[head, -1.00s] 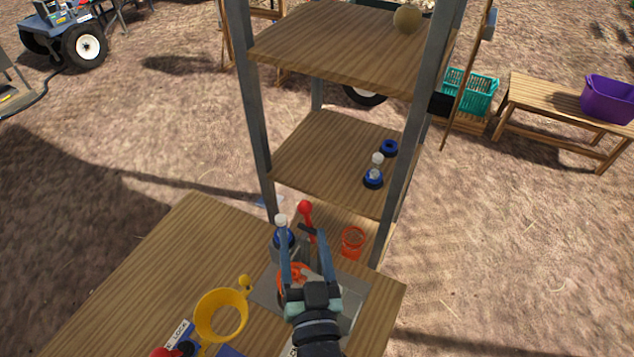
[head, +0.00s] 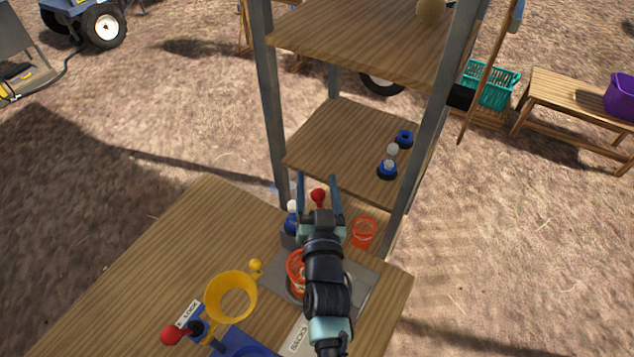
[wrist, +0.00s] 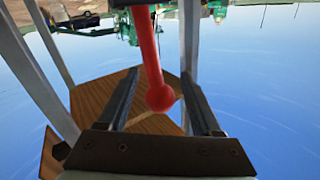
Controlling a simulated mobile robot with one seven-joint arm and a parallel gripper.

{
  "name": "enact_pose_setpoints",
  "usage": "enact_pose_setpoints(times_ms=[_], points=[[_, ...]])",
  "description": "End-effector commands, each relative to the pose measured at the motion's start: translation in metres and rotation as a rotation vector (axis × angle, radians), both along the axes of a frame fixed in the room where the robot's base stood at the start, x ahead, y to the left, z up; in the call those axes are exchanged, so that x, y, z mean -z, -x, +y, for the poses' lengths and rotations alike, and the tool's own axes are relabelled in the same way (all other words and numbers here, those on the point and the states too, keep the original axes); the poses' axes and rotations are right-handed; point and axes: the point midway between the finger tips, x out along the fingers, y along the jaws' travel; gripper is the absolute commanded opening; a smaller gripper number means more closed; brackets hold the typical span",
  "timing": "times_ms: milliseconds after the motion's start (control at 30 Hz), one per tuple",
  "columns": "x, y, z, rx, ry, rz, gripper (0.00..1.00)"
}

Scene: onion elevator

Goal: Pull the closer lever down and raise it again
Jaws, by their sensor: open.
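A red lever with a ball knob, likely the closer lever, shows in the head view (head: 318,196) beyond the front of the wooden table. My gripper (head: 318,181) is open around the height of this knob, its fingers on either side of it in the picture. In the wrist view the red lever (wrist: 159,95) runs between my two open fingers, with its ball close to the gripper's palm. Neither finger is clearly touching it. The lever's base is hidden behind my gripper in the head view.
An orange-red cup (head: 364,232) stands right of my gripper. Grey posts (head: 268,110) hold wooden shelves behind.

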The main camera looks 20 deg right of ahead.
Motion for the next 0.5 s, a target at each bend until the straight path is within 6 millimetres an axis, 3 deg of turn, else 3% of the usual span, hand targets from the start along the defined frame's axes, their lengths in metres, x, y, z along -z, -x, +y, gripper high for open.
enact_pose_setpoints(times_ms=[400,500], points=[[-0.0002,-0.0073,-0.0028,0.001,0.000,0.001,0.66],[-0.0001,-0.0072,-0.0027,0.001,0.000,0.001,0.50]])
